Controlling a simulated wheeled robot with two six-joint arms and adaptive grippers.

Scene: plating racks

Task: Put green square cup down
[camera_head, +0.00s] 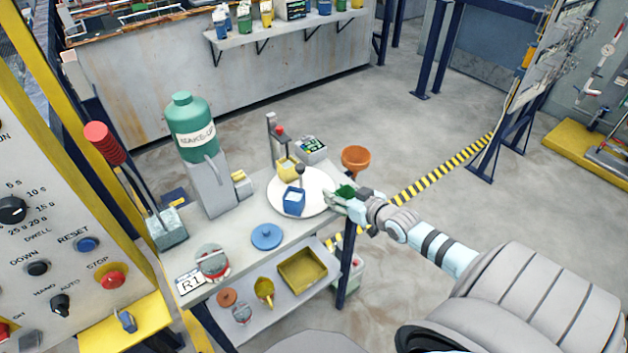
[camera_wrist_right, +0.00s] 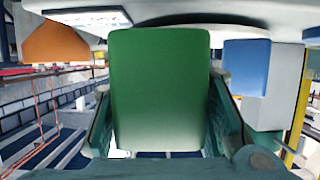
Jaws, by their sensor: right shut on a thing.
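The green square cup (camera_head: 345,190) is between the jaws of my right gripper (camera_head: 343,198) at the right edge of the round white plate (camera_head: 318,186). In the right wrist view the green cup (camera_wrist_right: 160,85) fills the middle, with a jaw along each side of it. I cannot tell whether its base touches the plate. A blue square cup (camera_head: 294,203) and a yellow square cup (camera_head: 286,172) are on the plate. The blue cup also shows in the right wrist view (camera_wrist_right: 247,66). My left gripper is not in view.
An orange funnel (camera_head: 356,158) stands just behind my right gripper. A small grey device (camera_head: 311,150) is behind the plate. The green make-up bottle (camera_head: 190,125) and a blue lid (camera_head: 267,236) are to the left. The lower shelf holds a yellow tray (camera_head: 302,268).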

